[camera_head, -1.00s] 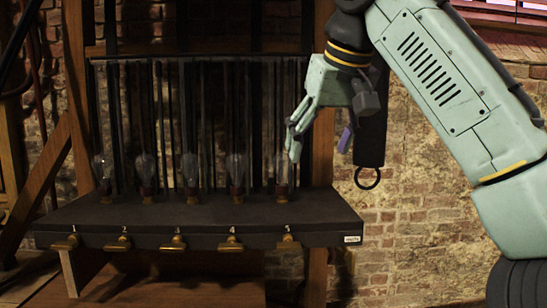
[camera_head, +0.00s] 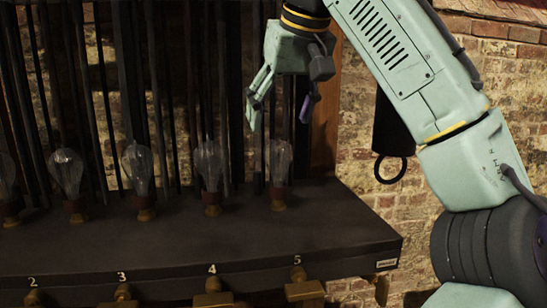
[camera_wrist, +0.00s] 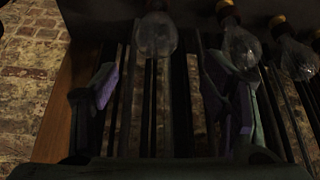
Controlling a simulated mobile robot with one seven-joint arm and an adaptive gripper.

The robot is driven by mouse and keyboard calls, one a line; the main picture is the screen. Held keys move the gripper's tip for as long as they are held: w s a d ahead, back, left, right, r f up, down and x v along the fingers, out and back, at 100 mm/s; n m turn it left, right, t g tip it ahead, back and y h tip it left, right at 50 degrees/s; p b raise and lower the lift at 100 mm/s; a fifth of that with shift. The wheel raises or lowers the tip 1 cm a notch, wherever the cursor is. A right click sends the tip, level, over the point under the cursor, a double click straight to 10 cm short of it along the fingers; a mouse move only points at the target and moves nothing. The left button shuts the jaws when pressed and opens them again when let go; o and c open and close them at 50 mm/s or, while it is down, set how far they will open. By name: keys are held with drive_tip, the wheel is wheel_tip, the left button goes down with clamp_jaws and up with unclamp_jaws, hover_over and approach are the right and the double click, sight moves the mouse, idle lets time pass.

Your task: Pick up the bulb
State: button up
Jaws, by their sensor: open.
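Several clear glass bulbs stand upright in sockets in a row on a dark shelf (camera_head: 330,222). In the head view, the rightmost bulb (camera_head: 280,162) stands behind number 5, and another bulb (camera_head: 209,165) behind number 4. The task does not say which bulb. My gripper (camera_head: 281,113) is open and empty, just above the rightmost bulb in the picture. In the wrist view, which is upside down, this bulb (camera_wrist: 156,36) shows at the top, between the lines of my open fingers (camera_wrist: 170,98) but beyond their tips. I cannot tell the exact gap.
More bulbs stand to the left, such as the one (camera_head: 139,168) behind number 3. Brass knobs (camera_head: 304,289) line the shelf's front edge. Dark upright rods (camera_head: 160,95) stand behind the bulbs. A black part with a ring (camera_head: 391,167) hangs at right before a brick wall.

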sight(277, 138)
drive_tip(key=x, duration=0.6)
drive_tip(key=p+x, duration=0.1)
drive_tip(key=x, duration=0.2)
drive_tip(key=shift+d, duration=0.25)
drive_tip(key=c, duration=1.1)
